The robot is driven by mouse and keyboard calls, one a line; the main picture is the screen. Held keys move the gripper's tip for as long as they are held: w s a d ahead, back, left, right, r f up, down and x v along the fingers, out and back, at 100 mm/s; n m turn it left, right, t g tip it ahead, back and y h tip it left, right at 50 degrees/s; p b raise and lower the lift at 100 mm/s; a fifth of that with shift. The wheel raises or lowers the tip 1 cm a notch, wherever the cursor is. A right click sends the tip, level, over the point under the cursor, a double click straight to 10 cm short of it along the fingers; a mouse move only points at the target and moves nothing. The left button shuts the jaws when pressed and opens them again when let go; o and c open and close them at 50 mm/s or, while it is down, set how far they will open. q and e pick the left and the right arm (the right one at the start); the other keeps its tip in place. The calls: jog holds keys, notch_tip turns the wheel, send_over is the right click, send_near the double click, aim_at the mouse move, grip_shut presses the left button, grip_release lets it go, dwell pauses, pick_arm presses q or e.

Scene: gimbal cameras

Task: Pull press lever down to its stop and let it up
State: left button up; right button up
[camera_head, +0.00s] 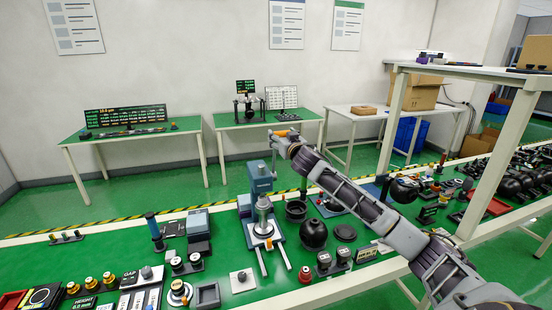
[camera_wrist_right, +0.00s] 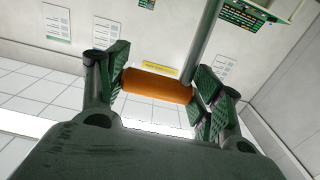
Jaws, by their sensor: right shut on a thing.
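The press (camera_head: 262,180) has a blue-grey head and stands on the green bench, with a metal cylindrical part (camera_head: 263,216) under its head. Its lever points up, and the orange handle (camera_head: 283,133) is above the press head. My right gripper (camera_head: 286,138) is at the handle, with my arm reaching in from the right. In the right wrist view the orange handle (camera_wrist_right: 157,85) lies across between the two fingers of my right gripper (camera_wrist_right: 160,88), which is shut on it. The grey lever rod (camera_wrist_right: 205,40) runs up from the handle's right end. My left gripper is out of view.
Black round parts (camera_head: 313,234) and small gauges stand right of the press. A blue-grey device (camera_head: 198,226) and several small parts are to its left. A white shelf post (camera_head: 500,155) rises at the right. Green side tables (camera_head: 130,137) stand along the wall.

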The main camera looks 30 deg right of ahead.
jog(key=shift+s+f, duration=0.15)
jog(key=shift+s+a+f, duration=0.1)
jog(key=shift+s, duration=0.05)
jog(key=shift+f+b+v, duration=0.25)
jog(key=shift+b+v, duration=0.4)
jog(key=shift+v, duration=0.4)
jog(key=shift+f, duration=0.1)
jog(key=shift+s+a+f+b, duration=0.15)
jog(key=shift+s+f+b, duration=0.15)
jog(key=shift+s+b, duration=0.25)
jog(key=shift+s+a+f+b, duration=0.15)
jog(key=shift+s+f+b, duration=0.15)
jog(key=shift+s, duration=0.4)
